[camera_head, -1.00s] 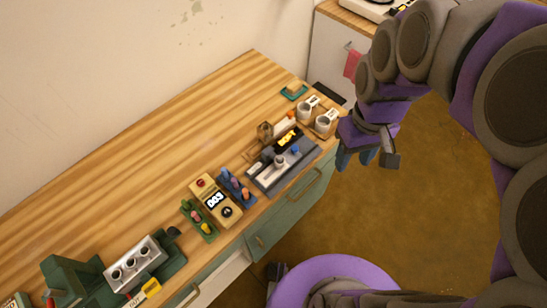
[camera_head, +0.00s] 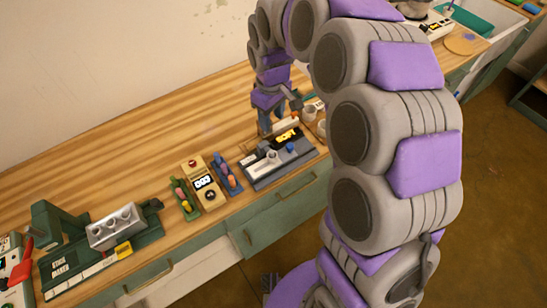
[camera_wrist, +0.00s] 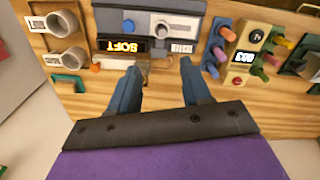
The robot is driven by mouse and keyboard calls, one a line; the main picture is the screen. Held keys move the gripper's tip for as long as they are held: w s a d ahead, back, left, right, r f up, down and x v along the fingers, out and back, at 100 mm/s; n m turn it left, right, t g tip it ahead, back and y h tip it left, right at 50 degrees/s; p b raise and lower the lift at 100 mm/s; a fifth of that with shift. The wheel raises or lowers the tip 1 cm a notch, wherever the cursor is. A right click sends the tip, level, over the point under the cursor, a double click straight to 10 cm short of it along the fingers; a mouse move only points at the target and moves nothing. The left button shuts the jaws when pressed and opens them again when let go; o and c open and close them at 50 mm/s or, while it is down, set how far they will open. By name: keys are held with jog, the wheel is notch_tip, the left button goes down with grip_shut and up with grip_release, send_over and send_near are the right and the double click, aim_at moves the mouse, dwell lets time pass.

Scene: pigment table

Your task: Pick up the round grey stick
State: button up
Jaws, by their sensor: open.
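A short round light-grey piece (camera_head: 272,156) stands upright on the grey device near the counter's front edge. It is the only grey stick-like thing I make out; I cannot be sure it is a loose stick. It also shows in the wrist view (camera_wrist: 162,29), beyond the fingertips. The grey device (camera_wrist: 205,10) has a lit "SOFT" display (camera_wrist: 124,46) and a blue knob (camera_wrist: 128,26). My gripper (camera_wrist: 160,67) points down behind the device, fingers apart, nothing held between them. In the head view my gripper (camera_head: 270,127) hangs by the display's far side.
Two cups (camera_wrist: 65,57) stand beside the device, with a teal dish (camera_wrist: 68,85) near them. A blue rack (camera_head: 226,176) and a green rack (camera_head: 184,200) of coloured sticks flank a cream timer (camera_head: 204,182). A green stick maker (camera_head: 95,250) stands at left.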

jog(key=b, duration=0.1)
send_near(272, 151)
jog(key=f, duration=0.1)
jog(key=f+b, duration=0.1)
jog(key=f, duration=0.1)
jog(key=shift+d, duration=0.3)
jog(key=f, duration=0.1)
jog(key=a+f+b, duration=0.1)
jog(key=f, duration=0.1)
jog(key=f+b, duration=0.1)
jog(key=f, duration=0.1)
jog(key=shift+a+f, duration=0.25)
jog(key=shift+a, duration=0.15)
jog(key=shift+d+r, duration=0.1)
jog(key=shift+d, duration=0.55)
jog(key=shift+c, duration=0.2)
jog(key=shift+d, duration=0.3)
jog(key=shift+c, duration=0.6)
jog(key=c, duration=0.3)
jog(key=shift+a, duration=0.6)
grip_shut()
jog(key=shift+d, duration=0.1)
jog(key=shift+s+d, duration=0.1)
jog(key=shift+d, duration=0.05)
